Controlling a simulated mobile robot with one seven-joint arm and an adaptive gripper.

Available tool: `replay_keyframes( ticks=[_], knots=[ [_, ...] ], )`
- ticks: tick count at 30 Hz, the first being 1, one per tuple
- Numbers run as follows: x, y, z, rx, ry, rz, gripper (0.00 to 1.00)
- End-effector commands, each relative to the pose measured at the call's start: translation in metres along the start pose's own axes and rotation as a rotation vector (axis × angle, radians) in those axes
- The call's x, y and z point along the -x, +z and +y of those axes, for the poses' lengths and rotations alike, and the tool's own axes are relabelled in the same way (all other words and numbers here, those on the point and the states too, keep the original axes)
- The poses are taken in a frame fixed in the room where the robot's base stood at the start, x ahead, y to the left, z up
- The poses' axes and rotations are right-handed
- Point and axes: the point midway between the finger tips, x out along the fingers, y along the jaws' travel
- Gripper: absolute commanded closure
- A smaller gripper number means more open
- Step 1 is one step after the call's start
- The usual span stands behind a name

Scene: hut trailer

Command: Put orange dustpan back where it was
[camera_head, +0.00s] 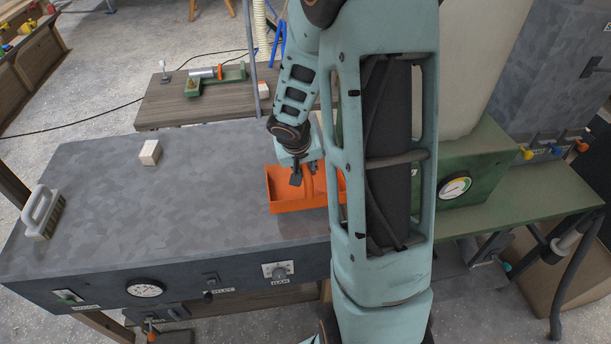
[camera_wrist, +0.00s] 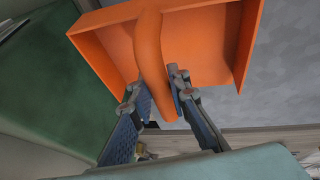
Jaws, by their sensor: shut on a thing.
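The orange dustpan (camera_head: 285,192) is at the right part of the grey metal bench top (camera_head: 190,215), partly hidden behind my arm. My gripper (camera_head: 304,181) is at the dustpan from above. In the wrist view, the orange dustpan (camera_wrist: 205,45) fills the upper middle, with its handle running down between the fingers. My gripper (camera_wrist: 160,100) is shut on that handle. I cannot tell whether the dustpan touches the bench top or hangs just above it.
A small wooden block (camera_head: 149,153) and a white-handled brush (camera_head: 42,212) stand on the bench's left side. A green box with a gauge (camera_head: 480,175) is right of my arm. A wooden table (camera_head: 200,100) with a green tool is behind. The bench's middle is clear.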

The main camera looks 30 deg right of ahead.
Motion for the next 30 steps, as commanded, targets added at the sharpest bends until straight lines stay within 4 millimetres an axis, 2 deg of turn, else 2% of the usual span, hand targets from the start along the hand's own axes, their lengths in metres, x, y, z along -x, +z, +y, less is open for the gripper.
replay_keyframes(
  ticks=[1,3,16,17,21,30],
  knots=[
    [-0.0082,0.0026,-0.0027,0.002,-0.001,0.002,1.0],
    [-0.0122,0.004,-0.0032,0.0,-0.001,0.002,1.0],
    [-0.0159,0.0052,-0.0037,-0.001,-0.001,0.003,1.0],
    [-0.016,0.006,-0.0037,-0.001,-0.001,0.002,0.83],
    [-0.0149,0.0055,-0.0034,-0.001,0.0,0.001,0.68],
    [-0.0142,0.0053,-0.0033,-0.001,-0.001,0.001,0.67]
  ],
)
